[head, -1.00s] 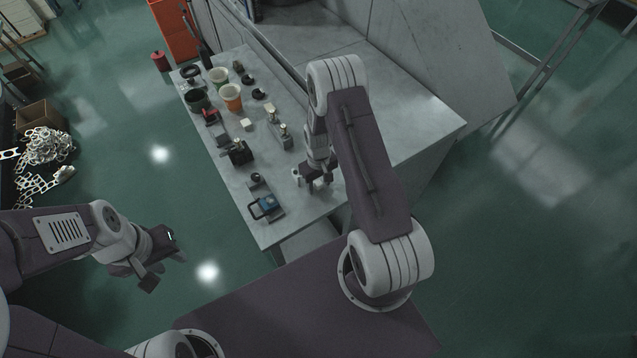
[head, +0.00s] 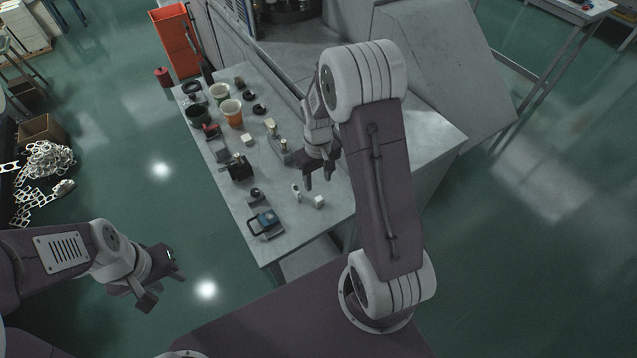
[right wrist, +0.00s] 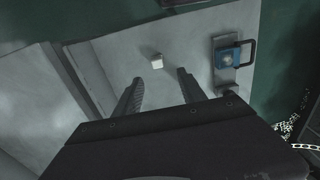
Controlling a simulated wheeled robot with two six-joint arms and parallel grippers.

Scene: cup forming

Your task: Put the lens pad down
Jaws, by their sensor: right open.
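The lens pad appears to be the small white block (head: 319,201) on the near part of the grey table (head: 283,222). It also shows in the right wrist view (right wrist: 157,61), just beyond the fingertips and between their lines. My right gripper (head: 318,180) is open and empty above the table, apart from the block. Its two fingers show spread in the right wrist view (right wrist: 159,77). My left gripper (head: 163,288) is open and empty over the floor, left of the table.
A blue clamp-like device (head: 265,222) lies left of the block, with a small white item (head: 296,190) nearer to it. Another white block (head: 247,140), an orange cup (head: 231,112), a dark cup (head: 198,115) and several tools stand farther back. The table right of my right gripper is clear.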

